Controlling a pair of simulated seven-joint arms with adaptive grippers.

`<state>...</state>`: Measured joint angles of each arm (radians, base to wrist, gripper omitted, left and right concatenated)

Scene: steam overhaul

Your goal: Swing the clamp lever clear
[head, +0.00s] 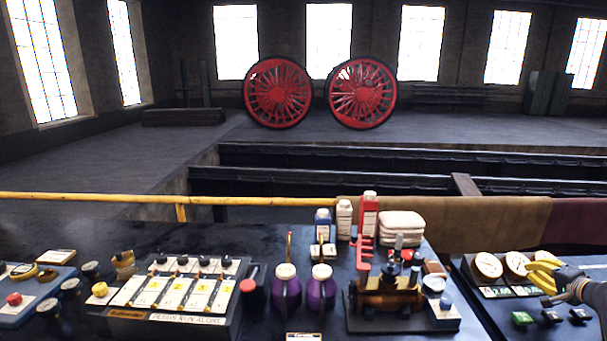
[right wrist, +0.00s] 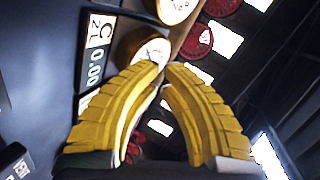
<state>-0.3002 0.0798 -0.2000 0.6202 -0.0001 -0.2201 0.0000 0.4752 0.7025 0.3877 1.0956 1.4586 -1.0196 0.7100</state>
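A brass-coloured fixture (head: 388,302) sits on a dark base at the right part of the middle bench. A dark, roughly upright handle (head: 398,243) stands at its top; it is too small to tell whether this is the clamp lever. A red toothed piece (head: 363,253) stands just behind the fixture's left side. My right gripper (head: 533,269) is well to the right of the fixture, over the gauge panel. In the right wrist view its yellow fingers (right wrist: 163,68) curve together with tips almost meeting and nothing held. My left gripper is not in view.
Round gauges (head: 488,265) on the right panel lie beside my right gripper. Two purple bottles (head: 321,290) stand left of the fixture; a white bottle (head: 344,219), a red one (head: 369,215) and folded cloths (head: 402,225) stand behind. A switch panel (head: 178,292) is further left.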

